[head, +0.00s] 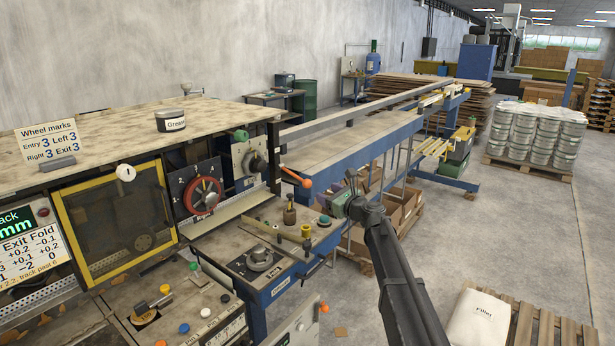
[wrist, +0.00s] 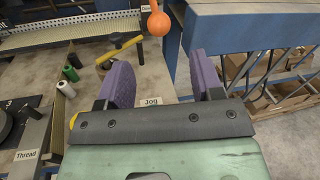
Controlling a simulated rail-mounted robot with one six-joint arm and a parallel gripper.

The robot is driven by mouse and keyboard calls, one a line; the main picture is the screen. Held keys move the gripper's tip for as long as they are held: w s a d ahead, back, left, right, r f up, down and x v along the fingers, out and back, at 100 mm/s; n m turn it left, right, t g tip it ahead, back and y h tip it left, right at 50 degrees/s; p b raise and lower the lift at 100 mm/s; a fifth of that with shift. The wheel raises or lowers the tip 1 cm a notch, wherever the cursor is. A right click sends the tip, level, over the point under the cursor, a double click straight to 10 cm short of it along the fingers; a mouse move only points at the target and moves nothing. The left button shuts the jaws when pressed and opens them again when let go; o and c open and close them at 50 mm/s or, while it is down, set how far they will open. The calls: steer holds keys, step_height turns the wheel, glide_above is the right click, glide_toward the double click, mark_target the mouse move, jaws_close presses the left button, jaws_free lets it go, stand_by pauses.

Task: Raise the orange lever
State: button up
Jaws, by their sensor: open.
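The orange lever (head: 306,183) sticks out from the right end of the machine in the head view, sloping down to the right to its knob. In the wrist view its orange knob (wrist: 158,23) shows at the top middle, beyond the fingertips and roughly in line with the gap between them. My gripper (wrist: 161,78) is open, with two purple pads apart and nothing between them. In the head view my gripper (head: 346,186) is to the right of the lever, apart from it. The lever's pivot is hard to make out.
A blue beam (wrist: 250,22) is at right. The machine's worktop (head: 225,262) carries several knobs. A pallet with a white sack (head: 478,318) stands at lower right.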

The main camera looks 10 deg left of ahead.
mark_target(311, 184)
steer(key=x, duration=1)
steer(key=shift+w+a+f, duration=0.1)
steer(key=shift+w+a, duration=0.15)
jaws_close()
